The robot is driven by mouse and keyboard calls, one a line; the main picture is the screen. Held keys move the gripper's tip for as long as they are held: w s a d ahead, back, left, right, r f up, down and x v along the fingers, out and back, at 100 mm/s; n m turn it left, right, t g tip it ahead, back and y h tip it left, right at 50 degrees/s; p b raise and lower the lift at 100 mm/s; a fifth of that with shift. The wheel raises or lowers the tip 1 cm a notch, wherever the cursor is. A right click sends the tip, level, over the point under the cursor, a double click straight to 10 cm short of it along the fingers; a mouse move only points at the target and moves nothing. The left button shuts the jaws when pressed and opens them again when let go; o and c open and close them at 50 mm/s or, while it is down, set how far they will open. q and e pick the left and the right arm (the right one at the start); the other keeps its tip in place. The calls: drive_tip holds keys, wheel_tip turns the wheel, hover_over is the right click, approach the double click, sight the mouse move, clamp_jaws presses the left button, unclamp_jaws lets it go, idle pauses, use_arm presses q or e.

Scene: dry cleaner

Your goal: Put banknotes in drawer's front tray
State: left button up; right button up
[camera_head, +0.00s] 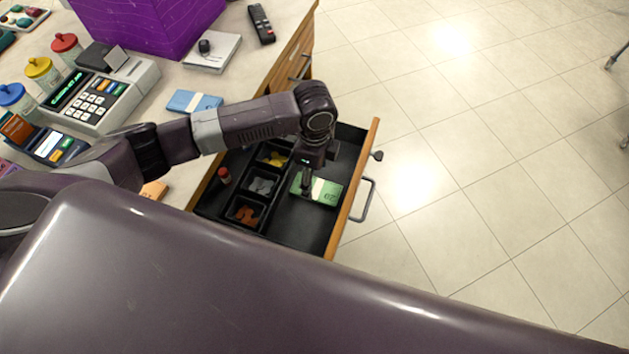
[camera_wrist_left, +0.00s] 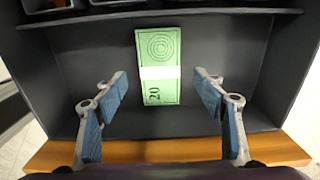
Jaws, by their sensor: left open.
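A green stack of banknotes (camera_head: 327,191) with a white band lies in the front tray (camera_head: 290,229) of the open drawer. In the left wrist view the banknotes (camera_wrist_left: 158,95) lie flat on the dark tray floor (camera_wrist_left: 215,60), apart from the tray walls. My left gripper (camera_head: 307,186) is over the tray, at the banknotes in the head view. In the left wrist view its blue-padded fingers (camera_wrist_left: 164,110) stand wide apart, one on each side of the banknotes, with gaps to them. My right gripper is in neither view.
The drawer's back part has small compartments with coins (camera_head: 262,186) and a small red-capped bottle (camera_head: 224,175). A blue banknote stack (camera_head: 194,101), a cash register (camera_head: 100,92) and a purple box (camera_head: 150,25) are on the counter. The floor right of the drawer is clear.

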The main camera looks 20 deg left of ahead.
sight(314, 188)
use_arm(q)
wheel_tip(314, 188, up, 8)
drive_tip(key=shift+f, duration=0.2)
idle(0.5)
